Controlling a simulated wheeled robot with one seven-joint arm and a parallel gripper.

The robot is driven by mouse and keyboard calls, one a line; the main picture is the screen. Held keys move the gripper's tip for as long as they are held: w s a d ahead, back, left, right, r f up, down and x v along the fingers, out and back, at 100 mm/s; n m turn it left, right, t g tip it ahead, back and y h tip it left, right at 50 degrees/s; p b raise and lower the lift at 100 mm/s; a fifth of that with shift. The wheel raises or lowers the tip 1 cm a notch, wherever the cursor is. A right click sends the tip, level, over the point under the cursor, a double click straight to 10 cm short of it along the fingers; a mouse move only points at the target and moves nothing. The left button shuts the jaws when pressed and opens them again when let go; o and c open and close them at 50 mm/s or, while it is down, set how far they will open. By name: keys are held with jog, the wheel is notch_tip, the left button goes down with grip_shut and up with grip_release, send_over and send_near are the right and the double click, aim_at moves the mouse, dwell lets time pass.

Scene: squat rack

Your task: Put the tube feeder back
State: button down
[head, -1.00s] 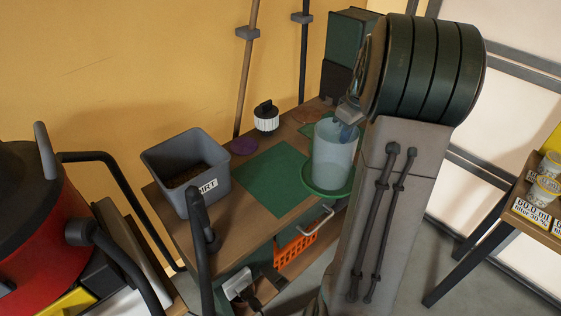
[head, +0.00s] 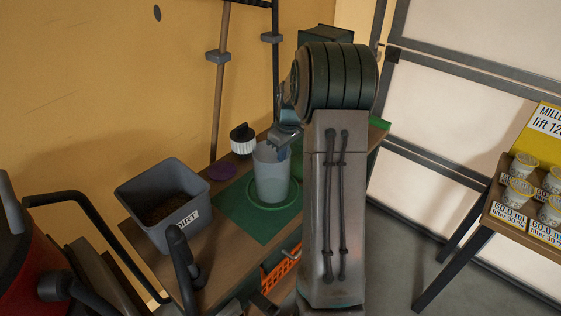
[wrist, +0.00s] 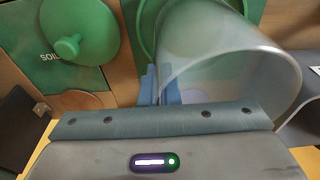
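The tube feeder is a clear, pale blue cylinder (head: 272,175) with a round green base (head: 286,206). It stands upright over the green mat (head: 232,208) on the wooden bench. I cannot tell whether the base touches the mat. My gripper (head: 289,138) is at the tube's upper right rim. In the wrist view my blue fingers (wrist: 160,86) are closed on the wall of the tube (wrist: 235,60), one inside and one outside. My arm hides the bench right of the tube.
A grey dirt bin (head: 165,205) stands left of the mat. A purple disc (head: 222,172) and a black-and-white jar (head: 242,139) lie behind it. An orange rack (head: 280,270) hangs in front. A table with cups (head: 519,190) is at far right.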

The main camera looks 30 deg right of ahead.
jog(key=shift+w+a+f, duration=0.2)
jog(key=shift+w+f, duration=0.1)
jog(key=shift+w, duration=0.05)
jog(key=shift+f+p, duration=0.35)
jog(key=shift+f, duration=1.5)
jog(key=shift+f, duration=0.2)
jog(key=c, duration=1.7)
grip_release()
jog(key=shift+r, duration=0.1)
